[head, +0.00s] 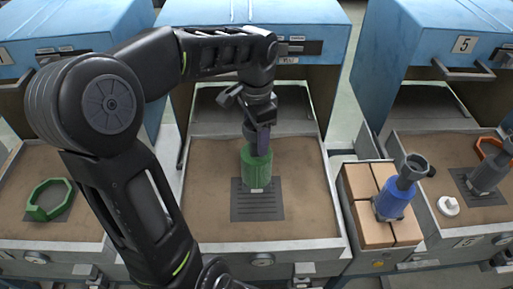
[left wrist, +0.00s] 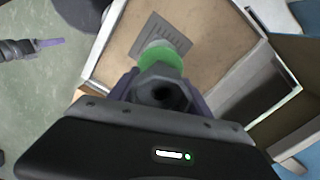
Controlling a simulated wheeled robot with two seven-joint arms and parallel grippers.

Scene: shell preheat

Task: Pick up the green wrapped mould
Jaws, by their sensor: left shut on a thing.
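The green wrapped mould (head: 257,170) is upright over the dark slotted plate (head: 258,212) in the middle tray. My left gripper (head: 258,140) comes down from above and is shut on the mould's upper end. In the left wrist view the mould's grey many-sided neck with a dark hole (left wrist: 162,92) sits between the purple fingers, with the green wrap (left wrist: 160,58) beyond it. I cannot tell whether the mould's base touches the plate. My right gripper (left wrist: 45,43) shows only in the left wrist view, at the far left; its opening cannot be made out.
A blue wrapped mould (head: 397,198) stands on tan blocks (head: 377,236) to the right. The right tray holds a grey mould (head: 487,176), a small white piece (head: 448,206) and an orange ring (head: 490,147). A green ring (head: 48,200) lies in the left tray. Blue ovens stand behind.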

